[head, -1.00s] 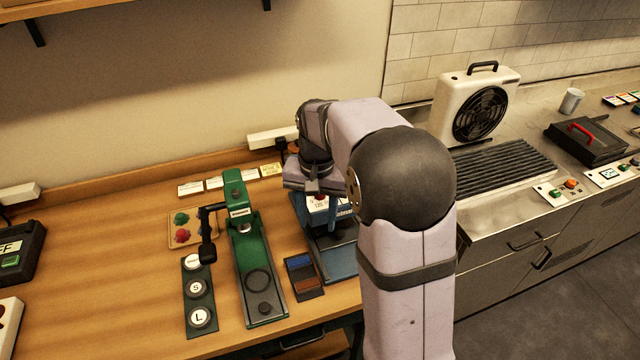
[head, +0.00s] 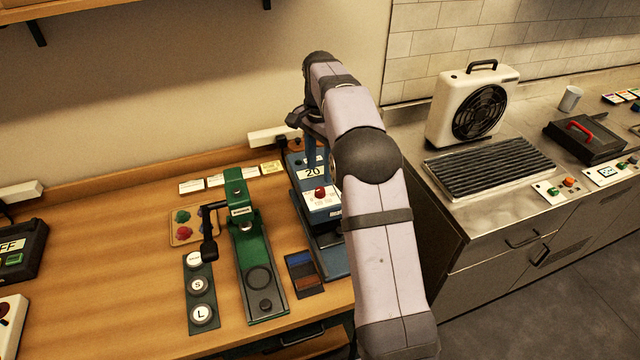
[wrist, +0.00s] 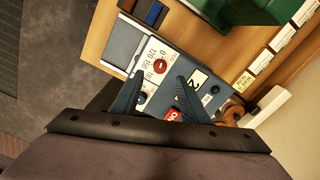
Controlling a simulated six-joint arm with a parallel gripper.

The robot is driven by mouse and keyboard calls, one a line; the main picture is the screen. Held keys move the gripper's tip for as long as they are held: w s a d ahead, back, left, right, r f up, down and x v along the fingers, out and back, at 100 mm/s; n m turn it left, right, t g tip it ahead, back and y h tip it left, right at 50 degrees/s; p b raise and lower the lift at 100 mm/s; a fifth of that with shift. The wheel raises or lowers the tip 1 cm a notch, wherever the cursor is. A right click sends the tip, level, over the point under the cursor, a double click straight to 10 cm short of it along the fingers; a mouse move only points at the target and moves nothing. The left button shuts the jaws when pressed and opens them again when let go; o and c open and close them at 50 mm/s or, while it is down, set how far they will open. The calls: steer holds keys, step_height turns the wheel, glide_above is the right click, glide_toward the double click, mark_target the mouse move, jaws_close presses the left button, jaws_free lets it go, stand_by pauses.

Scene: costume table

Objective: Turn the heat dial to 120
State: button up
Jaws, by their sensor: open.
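The blue heat press (head: 300,205) stands on the wooden table, partly hidden by my arm in the head view. A red round dial (head: 320,193) sits on its white panel; it also shows in the wrist view (wrist: 160,66). Numbers such as 120 and 150 are printed beside it. The dial has a small pale mark; I cannot tell its exact setting. My gripper (wrist: 158,82) is open and empty, its two dark fingers on either side of the panel in view. In the head view my gripper (head: 313,148) is over the rear of the press. I see no contact with the dial.
A green press (head: 250,250) with a black handle stands to the left. A black block with blue and brown pads (head: 303,272) lies in front. S and L buttons (head: 200,290) lie further left. A counter with a fan (head: 480,110) stands to the right.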

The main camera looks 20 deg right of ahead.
mark_target(320, 189)
steer(key=shift+f+p, duration=1.25)
steer(key=shift+f, duration=2.2)
jaws_close()
